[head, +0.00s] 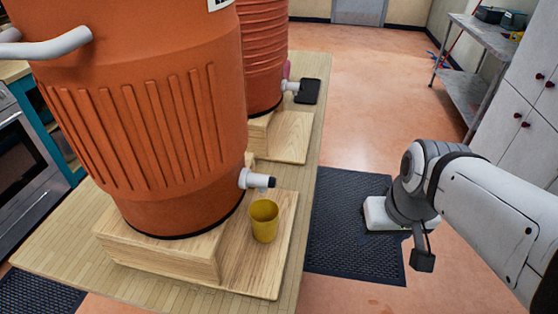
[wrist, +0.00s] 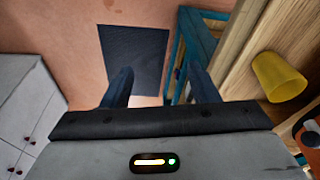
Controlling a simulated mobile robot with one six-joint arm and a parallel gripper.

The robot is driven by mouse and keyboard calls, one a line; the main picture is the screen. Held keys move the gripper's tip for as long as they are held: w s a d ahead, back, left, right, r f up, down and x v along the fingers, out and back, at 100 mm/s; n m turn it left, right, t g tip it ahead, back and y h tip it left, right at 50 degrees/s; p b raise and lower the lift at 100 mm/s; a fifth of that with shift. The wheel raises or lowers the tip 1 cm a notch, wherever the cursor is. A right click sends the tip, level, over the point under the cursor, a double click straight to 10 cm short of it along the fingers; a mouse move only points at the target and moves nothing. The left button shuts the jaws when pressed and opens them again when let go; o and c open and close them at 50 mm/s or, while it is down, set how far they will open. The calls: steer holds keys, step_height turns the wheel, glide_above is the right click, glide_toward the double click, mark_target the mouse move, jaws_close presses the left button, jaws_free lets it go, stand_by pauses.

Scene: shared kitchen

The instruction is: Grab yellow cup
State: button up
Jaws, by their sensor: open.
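The yellow cup (head: 264,222) stands upright on a low wooden board in the head view, just below the spout (head: 257,180) of the large orange drink cooler (head: 160,110). In the wrist view the yellow cup (wrist: 278,78) shows at the right edge, outside the fingers. My gripper (wrist: 158,88) is open and empty, with floor and mat seen between its fingers. In the head view my arm reaches in from the right, and its end is over the floor mat, to the right of the cup and apart from it. The fingers are mostly hidden there.
A second orange cooler (head: 264,55) stands behind on the same wooden table (head: 60,245), with a dark object (head: 308,91) near its spout. A dark mat (head: 345,225) lies on the floor beside the table. White cabinets (head: 518,115) and a metal table (head: 480,40) are at right.

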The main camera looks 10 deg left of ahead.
mark_target(278, 211)
steer(key=o, duration=0.5)
steer(key=w+a+n+y+b, duration=0.1)
steer(key=a+n, duration=0.2)
steer(key=w+a+f+n+g+y+b, duration=0.1)
steer(key=w+a+n, duration=0.1)
steer(key=a+n, duration=0.1)
steer(key=w+a+f+n+y+b, duration=0.1)
steer(key=a+n+b, duration=0.1)
steer(key=a+n, duration=0.1)
steer(key=shift+w+a+f+g, duration=0.15)
steer(key=shift+w+g, duration=0.15)
steer(key=shift+g, duration=0.1)
steer(key=shift+o, duration=0.2)
steer(key=w+a+n+y+b, duration=0.1)
steer(key=a+n, duration=0.2)
steer(key=w+a+n+g+y, duration=0.1)
steer(key=a+n, duration=0.2)
steer(key=a+f+n+y+b, duration=0.1)
steer(key=a+n, duration=0.2)
steer(key=shift+w+a+g+b, duration=0.3)
steer(key=shift+w+a+g, duration=0.05)
steer(key=shift+w+g, duration=0.05)
steer(key=shift+x, duration=3.35)
